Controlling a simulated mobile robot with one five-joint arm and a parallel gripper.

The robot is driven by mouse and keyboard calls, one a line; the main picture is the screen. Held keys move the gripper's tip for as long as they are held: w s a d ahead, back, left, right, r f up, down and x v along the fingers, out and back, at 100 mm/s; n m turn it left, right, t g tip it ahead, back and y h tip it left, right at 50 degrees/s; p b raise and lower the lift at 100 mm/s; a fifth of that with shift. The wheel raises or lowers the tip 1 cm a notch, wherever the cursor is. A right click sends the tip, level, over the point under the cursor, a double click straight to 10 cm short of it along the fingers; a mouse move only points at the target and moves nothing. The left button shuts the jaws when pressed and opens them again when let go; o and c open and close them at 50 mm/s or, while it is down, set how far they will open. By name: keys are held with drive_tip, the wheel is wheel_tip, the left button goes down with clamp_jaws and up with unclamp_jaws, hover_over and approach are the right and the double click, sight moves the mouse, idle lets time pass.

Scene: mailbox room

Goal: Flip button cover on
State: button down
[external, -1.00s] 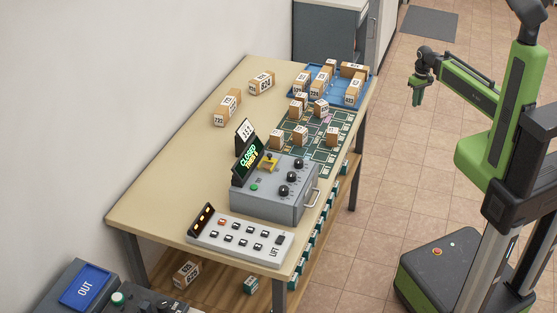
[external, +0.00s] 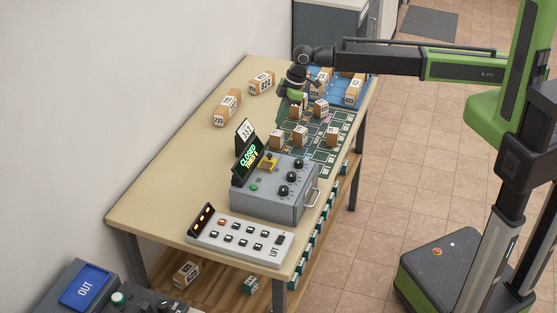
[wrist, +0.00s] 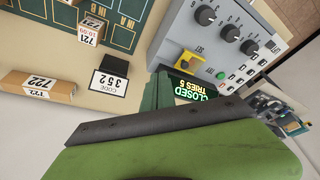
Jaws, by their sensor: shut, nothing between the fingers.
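The grey control box (external: 272,192) stands on the table, with a yellow button cover (external: 268,162) on its top near the lit sign (external: 247,162) that reads CLOSED. In the wrist view the yellow cover (wrist: 189,63) shows on the grey panel beside several black knobs (wrist: 229,33). I cannot tell whether the cover is up or down. My gripper (external: 284,117) is shut and empty, pointing down over the table behind the box, apart from the cover. In the wrist view my green gripper (wrist: 160,92) fills the lower part and partly covers the sign (wrist: 198,88).
Small numbered boxes (external: 300,135) stand on the green mat (external: 325,155). More boxes stand in the blue tray (external: 366,82) and on the table's left side (external: 227,107). A code card (wrist: 112,80) reads 352. A white LIFT panel (external: 240,240) lies at the front.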

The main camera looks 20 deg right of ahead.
drive_tip(key=s+a+r+n, duration=0.1)
drive_tip(key=s+a, duration=0.3)
drive_tip(key=s, duration=0.1)
drive_tip(key=shift+a+r, duration=0.2)
drive_tip(key=shift+a, duration=0.1)
drive_tip(key=b, duration=0.9)
approach(261, 162)
drive_tip(key=x, duration=0.5)
drive_tip(key=shift+w+d+f, duration=0.1)
